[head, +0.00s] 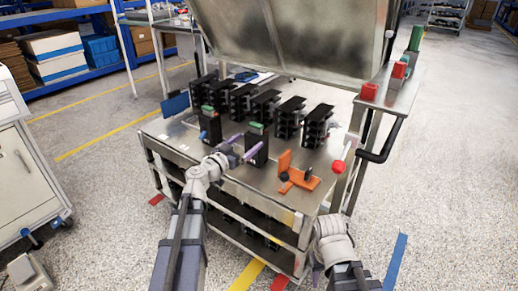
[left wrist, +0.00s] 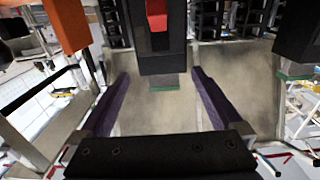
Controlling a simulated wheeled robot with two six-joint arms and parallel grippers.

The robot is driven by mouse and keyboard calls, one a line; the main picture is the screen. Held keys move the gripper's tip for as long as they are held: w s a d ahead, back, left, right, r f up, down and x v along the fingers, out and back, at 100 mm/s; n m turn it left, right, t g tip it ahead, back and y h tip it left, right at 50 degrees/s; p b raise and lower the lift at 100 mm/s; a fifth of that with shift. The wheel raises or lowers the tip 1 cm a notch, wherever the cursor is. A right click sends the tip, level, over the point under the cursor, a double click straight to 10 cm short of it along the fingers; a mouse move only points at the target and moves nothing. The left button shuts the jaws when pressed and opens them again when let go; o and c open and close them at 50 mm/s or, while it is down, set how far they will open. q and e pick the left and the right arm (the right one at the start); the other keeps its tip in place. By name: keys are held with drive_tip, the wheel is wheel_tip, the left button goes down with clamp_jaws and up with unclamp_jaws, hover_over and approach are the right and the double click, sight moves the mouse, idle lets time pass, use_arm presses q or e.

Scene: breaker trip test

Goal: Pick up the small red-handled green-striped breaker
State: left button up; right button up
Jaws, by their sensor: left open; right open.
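A black breaker (head: 257,148) with a green stripe on top stands near the front of the metal cart top. In the left wrist view this breaker (left wrist: 162,52) shows a red handle and a green stripe at its lower end. My left gripper (head: 243,147) is open beside it. In the left wrist view the purple fingers (left wrist: 158,84) lie to either side of the breaker's striped end, with gaps on both sides. My right gripper (head: 317,270) is low at the right of the cart, largely hidden by its wrist; it is open and holds nothing visible.
Another green-striped black breaker (head: 211,126) stands to the left. An orange fixture (head: 297,173) stands to the right, near a red-knobbed lever (head: 338,166). Black racks (head: 264,104) line the back. A side shelf (head: 396,92) carries red and green items.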

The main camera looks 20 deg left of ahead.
sight(256, 133)
use_arm(q)
drive_tip(key=shift+x, duration=3.35)
drive_tip(key=shift+a+f, duration=0.2)
clamp_jaws()
